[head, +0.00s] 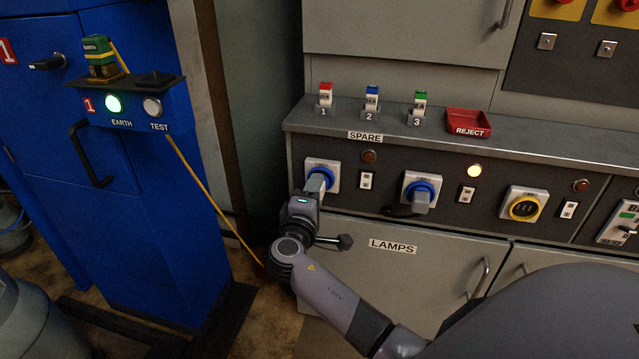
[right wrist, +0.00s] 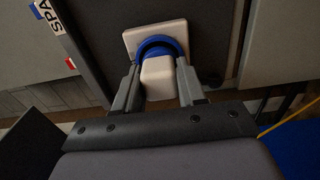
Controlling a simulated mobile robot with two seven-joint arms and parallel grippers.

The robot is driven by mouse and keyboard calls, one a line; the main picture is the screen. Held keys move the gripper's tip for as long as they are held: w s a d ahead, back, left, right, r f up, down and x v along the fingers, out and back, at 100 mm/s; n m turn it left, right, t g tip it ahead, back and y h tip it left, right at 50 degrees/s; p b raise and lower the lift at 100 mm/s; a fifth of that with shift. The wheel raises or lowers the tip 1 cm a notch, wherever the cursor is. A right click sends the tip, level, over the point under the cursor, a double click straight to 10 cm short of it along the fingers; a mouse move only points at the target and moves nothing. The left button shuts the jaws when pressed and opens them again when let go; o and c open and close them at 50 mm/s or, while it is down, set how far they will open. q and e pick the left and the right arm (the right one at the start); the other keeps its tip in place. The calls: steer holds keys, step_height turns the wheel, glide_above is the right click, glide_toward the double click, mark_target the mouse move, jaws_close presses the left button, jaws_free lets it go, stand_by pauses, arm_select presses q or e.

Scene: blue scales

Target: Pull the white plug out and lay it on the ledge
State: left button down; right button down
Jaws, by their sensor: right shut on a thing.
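The white plug (right wrist: 158,78) sits in the leftmost socket (head: 330,168) of the dark panel, within the socket's blue ring (right wrist: 160,47). My right gripper (head: 316,189) reaches up to that socket and is shut on the plug, one finger on each side of it in the right wrist view (right wrist: 158,85). The plug looks still seated against the white socket plate (right wrist: 131,36). The ledge (head: 440,137) is the grey top above the panel. My left gripper is not in view.
On the ledge stand tagged holders 1 (head: 325,97), 2 (head: 371,101) and 3 (head: 418,106), and a red REJECT tray (head: 468,122). Another plug (head: 421,199) sits in the middle socket, beside a lit lamp (head: 474,171). A blue cabinet (head: 170,220) stands left.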

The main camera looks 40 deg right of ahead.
arm_select(q)
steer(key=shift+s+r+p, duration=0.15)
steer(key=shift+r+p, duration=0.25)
steer(key=shift+p, duration=0.15)
arm_select(e)
steer(key=shift+v, duration=2.5)
steer(key=shift+d, duration=0.1)
